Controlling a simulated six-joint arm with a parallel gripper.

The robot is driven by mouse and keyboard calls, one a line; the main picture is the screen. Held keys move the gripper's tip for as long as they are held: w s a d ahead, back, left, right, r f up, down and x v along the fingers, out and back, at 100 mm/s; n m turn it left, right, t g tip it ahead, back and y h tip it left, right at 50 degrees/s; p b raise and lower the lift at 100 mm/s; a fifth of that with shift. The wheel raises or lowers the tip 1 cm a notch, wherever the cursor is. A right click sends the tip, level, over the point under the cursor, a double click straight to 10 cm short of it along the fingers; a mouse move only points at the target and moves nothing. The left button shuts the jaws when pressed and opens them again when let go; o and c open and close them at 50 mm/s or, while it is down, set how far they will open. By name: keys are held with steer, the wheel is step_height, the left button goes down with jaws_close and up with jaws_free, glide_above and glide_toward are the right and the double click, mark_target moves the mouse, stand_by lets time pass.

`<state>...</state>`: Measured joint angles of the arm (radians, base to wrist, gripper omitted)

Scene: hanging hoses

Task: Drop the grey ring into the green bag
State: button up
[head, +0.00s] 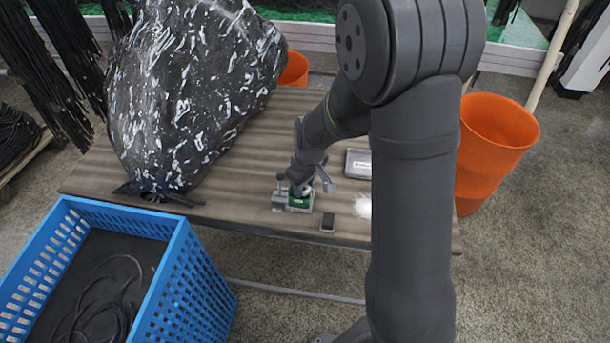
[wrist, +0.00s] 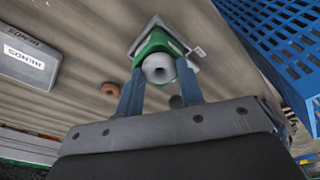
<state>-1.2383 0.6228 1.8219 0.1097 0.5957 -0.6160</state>
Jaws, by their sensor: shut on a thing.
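The grey ring (wrist: 158,69) sits between the two blue fingers of my gripper (wrist: 160,72) in the wrist view. My gripper is shut on it. The green bag (wrist: 150,44) shows right behind the ring, on a grey base on the table. Whether the ring touches the bag or is just above it, I cannot tell. In the head view my gripper (head: 301,187) points down over the green bag (head: 299,203) near the table's front edge. The ring is hidden there by my gripper.
A grey labelled box (head: 358,163) and a small dark device (head: 328,222) lie on the wooden table. A reddish-brown ring (wrist: 109,88) lies beside my gripper. A large black sack (head: 190,90) fills the table's left; a blue crate (head: 190,290) stands in front.

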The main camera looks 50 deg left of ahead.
steer(key=shift+f, duration=0.7)
steer(key=o, duration=1)
steer(key=shift+o, duration=0.2)
step_height(320, 180, up, 17)
steer(key=d, duration=0.2)
steer(key=shift+w+r, duration=0.2)
steer(key=shift+w, duration=0.05)
steer(key=shift+f, duration=0.1)
steer(key=f, duration=0.5)
steer(key=a+f, duration=0.1)
steer(key=f, duration=0.5)
steer(key=a+f, duration=0.1)
steer(key=f, duration=0.5)
steer(key=shift+s, duration=0.25)
steer(key=shift+r, duration=0.25)
